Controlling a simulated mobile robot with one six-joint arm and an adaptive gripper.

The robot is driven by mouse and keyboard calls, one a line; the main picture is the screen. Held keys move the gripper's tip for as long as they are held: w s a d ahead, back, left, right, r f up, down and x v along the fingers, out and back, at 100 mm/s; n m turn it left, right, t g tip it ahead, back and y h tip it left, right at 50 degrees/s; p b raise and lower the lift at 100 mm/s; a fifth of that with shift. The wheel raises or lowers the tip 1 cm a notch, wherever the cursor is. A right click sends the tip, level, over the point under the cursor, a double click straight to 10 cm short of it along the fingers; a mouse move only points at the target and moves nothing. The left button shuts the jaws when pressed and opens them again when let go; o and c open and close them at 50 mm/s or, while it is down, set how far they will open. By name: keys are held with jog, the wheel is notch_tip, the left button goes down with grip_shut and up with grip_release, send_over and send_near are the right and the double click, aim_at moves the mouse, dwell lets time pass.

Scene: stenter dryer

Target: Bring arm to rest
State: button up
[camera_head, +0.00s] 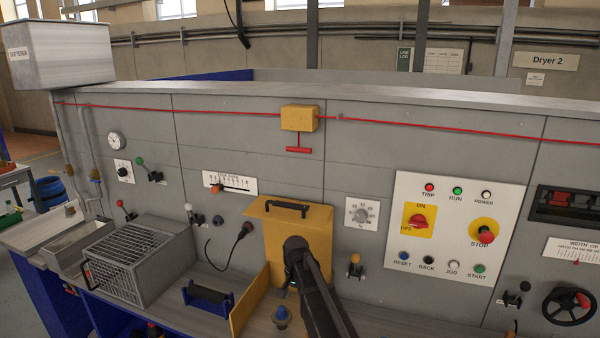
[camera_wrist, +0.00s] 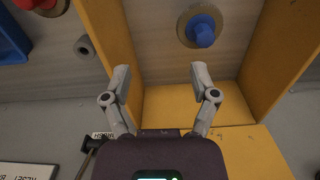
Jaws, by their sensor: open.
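My gripper (camera_wrist: 160,78) is open in the wrist view, with its two grey fingers spread and nothing between them. It faces a bay between yellow walls (camera_wrist: 282,40). A blue knob-like piece on a round base (camera_wrist: 203,30) lies beyond the fingertips, apart from them. In the head view my dark arm reaches up from the bottom edge to the front of the yellow housing (camera_head: 310,225) with a black handle. The arm hides the fingers there. The blue piece (camera_head: 281,315) shows just left of the arm, on the shelf beside a yellow side panel (camera_head: 249,300).
The grey machine wall (camera_head: 380,150) stands close behind the arm. A control panel (camera_head: 450,235) and a handwheel (camera_head: 569,306) are to the right. A wire-grid box (camera_head: 130,262) and a blue holder (camera_head: 208,298) are to the left. A red cord (camera_head: 420,124) runs above.

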jog(key=s+d+n, duration=0.4)
jog(key=s+d, duration=1.4)
jog(key=s, duration=0.4)
jog(key=shift+d+f, duration=0.15)
jog(key=shift+d, duration=0.15)
